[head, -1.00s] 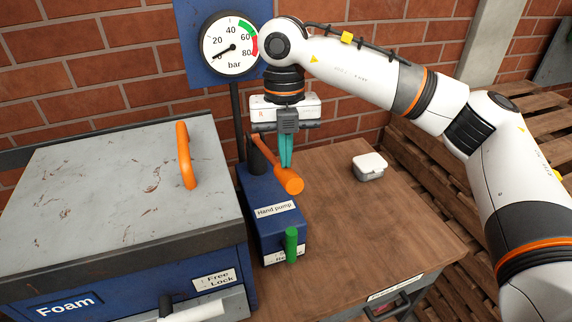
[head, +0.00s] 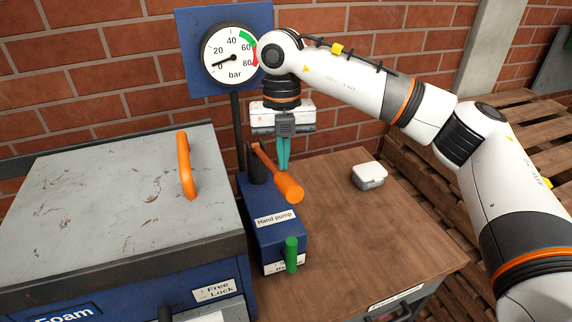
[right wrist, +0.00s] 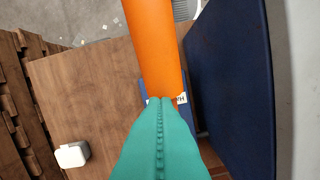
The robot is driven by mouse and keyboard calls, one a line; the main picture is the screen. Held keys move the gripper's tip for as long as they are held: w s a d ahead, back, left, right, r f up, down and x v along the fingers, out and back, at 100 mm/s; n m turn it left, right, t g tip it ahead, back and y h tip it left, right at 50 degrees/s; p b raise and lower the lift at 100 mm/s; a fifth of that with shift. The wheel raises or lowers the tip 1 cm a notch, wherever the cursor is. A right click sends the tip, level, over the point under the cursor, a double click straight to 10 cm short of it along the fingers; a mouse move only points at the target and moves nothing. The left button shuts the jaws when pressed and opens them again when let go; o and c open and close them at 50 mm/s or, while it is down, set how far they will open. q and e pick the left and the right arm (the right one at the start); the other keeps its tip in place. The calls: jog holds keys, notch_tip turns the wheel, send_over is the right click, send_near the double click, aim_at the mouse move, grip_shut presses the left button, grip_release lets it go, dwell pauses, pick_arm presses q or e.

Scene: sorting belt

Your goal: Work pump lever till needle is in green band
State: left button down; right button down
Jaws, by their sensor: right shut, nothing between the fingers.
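The hand pump (head: 262,238) is a blue box on the wooden bench. Its orange lever (head: 278,178) slants down toward the front right, ending in a thick grip. The round gauge (head: 229,55) on the blue panel has its needle near 0, well below the green band (head: 247,40). My right gripper (head: 284,168) has its teal fingers shut and empty, pointing down by the lever. In the right wrist view, the lever (right wrist: 155,45) lies just past the fingertips (right wrist: 159,100); contact cannot be told. My left gripper is out of view.
A green handle (head: 290,254) stands at the pump's front. A large foam box (head: 90,195) with an orange lid handle (head: 186,165) fills the left. A small white box (head: 369,176) sits on the bench to the right. The bench right of the pump is mostly clear.

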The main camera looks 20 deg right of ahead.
notch_tip(320, 180, up, 12)
jog(key=w, duration=0.1)
dwell(0.5)
jog(key=shift+w+d+f, duration=0.1)
jog(key=shift+d, duration=0.05)
dwell(0.6)
